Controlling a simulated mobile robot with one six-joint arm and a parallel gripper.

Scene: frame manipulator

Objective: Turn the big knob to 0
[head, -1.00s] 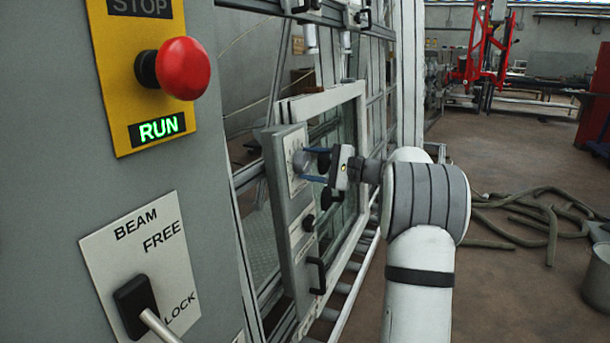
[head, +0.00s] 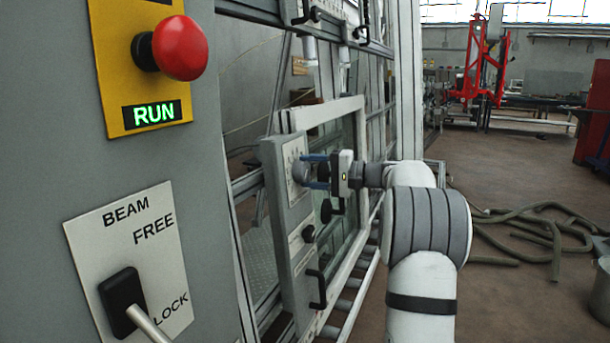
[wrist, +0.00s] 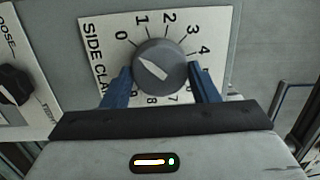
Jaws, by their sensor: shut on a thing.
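The big grey knob (wrist: 160,66) sits on a white dial plate (wrist: 103,22) marked with numbers, 0 at upper left and 1 to 4 running over the top to the right. Its white pointer mark slants, with one end toward upper left, roughly at 0. My gripper (wrist: 160,70) has its blue fingers on either side of the knob and is shut on it. In the head view the knob (head: 300,170) shows at the panel face with my gripper (head: 317,170) reaching it from the right. The lower dial numbers are partly hidden by the fingers.
A smaller black knob (wrist: 14,84) is left of the dial. A black handle (head: 317,289) projects below on the panel. The near cabinet carries a red stop button (head: 180,48), a lit RUN sign (head: 154,113) and a beam lever (head: 122,300). Hoses (head: 530,225) lie on the floor.

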